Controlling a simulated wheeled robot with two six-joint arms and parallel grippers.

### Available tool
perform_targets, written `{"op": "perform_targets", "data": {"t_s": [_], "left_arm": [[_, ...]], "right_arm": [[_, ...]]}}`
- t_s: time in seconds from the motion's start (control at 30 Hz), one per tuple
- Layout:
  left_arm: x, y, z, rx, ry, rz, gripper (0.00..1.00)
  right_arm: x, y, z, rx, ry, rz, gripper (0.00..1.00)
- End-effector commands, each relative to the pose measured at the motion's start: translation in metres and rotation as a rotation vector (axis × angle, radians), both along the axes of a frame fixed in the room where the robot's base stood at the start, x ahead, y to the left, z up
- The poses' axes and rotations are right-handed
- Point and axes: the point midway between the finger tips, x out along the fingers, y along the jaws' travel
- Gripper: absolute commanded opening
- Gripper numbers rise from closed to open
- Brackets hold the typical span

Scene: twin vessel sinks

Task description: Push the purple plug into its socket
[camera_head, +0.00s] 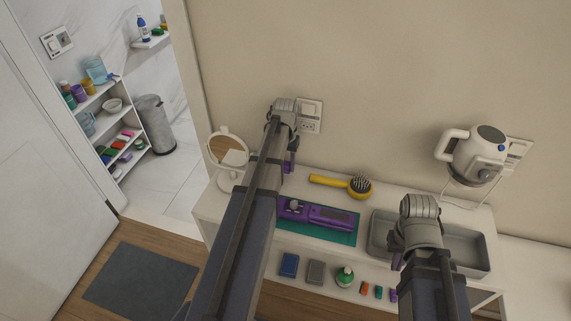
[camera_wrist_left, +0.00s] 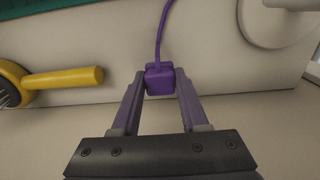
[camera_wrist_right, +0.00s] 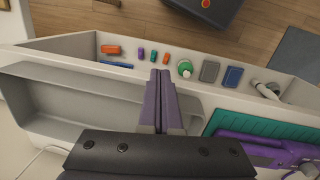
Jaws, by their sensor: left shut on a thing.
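My left gripper (camera_wrist_left: 160,74) is shut on the purple plug (camera_wrist_left: 159,82), with a finger on each side. The plug's purple cord runs up out of the left wrist view. I cannot tell the plug's distance from the socket. The purple appliance (camera_head: 318,216) lies on a teal mat (camera_head: 346,238). My right gripper (camera_wrist_right: 161,76) is shut and empty above the grey tray area in the right wrist view.
A yellow brush (camera_head: 330,181) lies behind the mat. A round mirror (camera_head: 228,150) stands at the counter's left end. A grey tray (camera_head: 480,262) is at the right, below a white kettle-like appliance (camera_head: 470,150) and another wall plate (camera_head: 516,151). Small items fill the lower shelf.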

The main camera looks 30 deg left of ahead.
Motion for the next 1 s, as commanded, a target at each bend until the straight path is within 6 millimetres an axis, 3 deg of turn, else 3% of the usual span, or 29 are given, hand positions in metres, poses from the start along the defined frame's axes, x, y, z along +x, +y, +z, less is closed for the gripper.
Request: {"op": "perform_targets", "data": {"t_s": [0.7,1.0], "left_arm": [[0.000,0.000,0.133,0.000,0.000,0.000,0.00],[0.000,0.000,0.156,0.000,0.000,0.000,0.00]], "right_arm": [[0.000,0.000,0.133,0.003,0.000,-0.011,0.00],[0.000,0.000,0.156,0.002,0.001,-0.012,0.00]]}}
